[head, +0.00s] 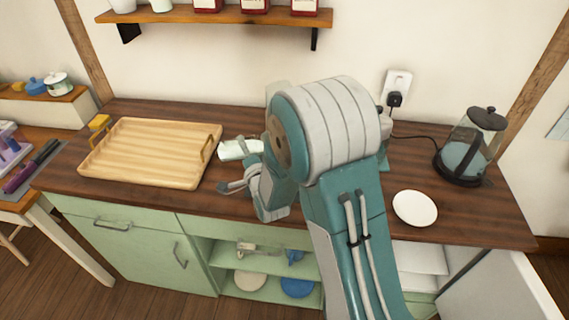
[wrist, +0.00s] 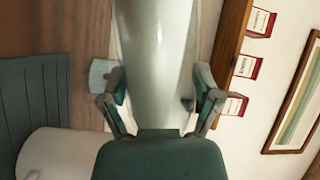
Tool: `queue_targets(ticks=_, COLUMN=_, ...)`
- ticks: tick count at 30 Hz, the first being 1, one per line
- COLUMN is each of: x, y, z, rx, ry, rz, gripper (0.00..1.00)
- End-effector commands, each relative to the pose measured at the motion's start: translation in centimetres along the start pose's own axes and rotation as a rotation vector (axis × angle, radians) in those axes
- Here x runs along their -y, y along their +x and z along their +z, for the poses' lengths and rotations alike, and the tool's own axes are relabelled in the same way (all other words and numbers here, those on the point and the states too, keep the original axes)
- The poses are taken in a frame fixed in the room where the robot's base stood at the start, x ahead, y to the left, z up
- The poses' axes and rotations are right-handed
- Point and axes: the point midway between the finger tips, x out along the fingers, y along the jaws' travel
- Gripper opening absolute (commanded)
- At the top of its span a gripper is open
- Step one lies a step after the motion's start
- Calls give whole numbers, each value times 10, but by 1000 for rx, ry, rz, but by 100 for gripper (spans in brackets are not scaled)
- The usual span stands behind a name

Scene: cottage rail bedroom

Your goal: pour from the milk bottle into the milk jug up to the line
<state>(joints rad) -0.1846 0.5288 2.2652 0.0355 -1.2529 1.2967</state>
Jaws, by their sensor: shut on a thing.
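The milk bottle (head: 238,150) is pale and whitish, tilted far over and nearly level, with one end toward the left in the head view. In the wrist view the bottle (wrist: 157,50) runs up the middle of the picture between the fingers. My gripper (wrist: 161,90) is shut on it, one finger on each side. In the head view my gripper (head: 240,178) shows just left of my arm, above the counter. I cannot make out the milk jug; my arm hides part of the counter. A small pale blue-grey thing (wrist: 101,75) beside the bottle is unclear.
A wooden tray (head: 150,152) lies on the counter (head: 460,215) at the left. A white plate (head: 415,208) and a glass kettle (head: 470,148) are at the right. A shelf (head: 220,16) with red-labelled containers hangs above. The counter's front right is mostly clear.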

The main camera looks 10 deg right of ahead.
Motion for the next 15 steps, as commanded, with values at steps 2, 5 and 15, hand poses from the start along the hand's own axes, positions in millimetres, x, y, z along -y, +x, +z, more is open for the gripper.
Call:
queue_targets(ticks=2, x=1, y=0, z=0, rx=-1, ry=1, rz=-3, gripper=20)
queue_targets(ticks=5, x=2, y=0, z=-1, rx=-2, ry=6, rz=-6, gripper=20)
queue_targets(ticks=15, x=3, y=0, z=-2, rx=-4, ry=22, rz=-11, gripper=20)
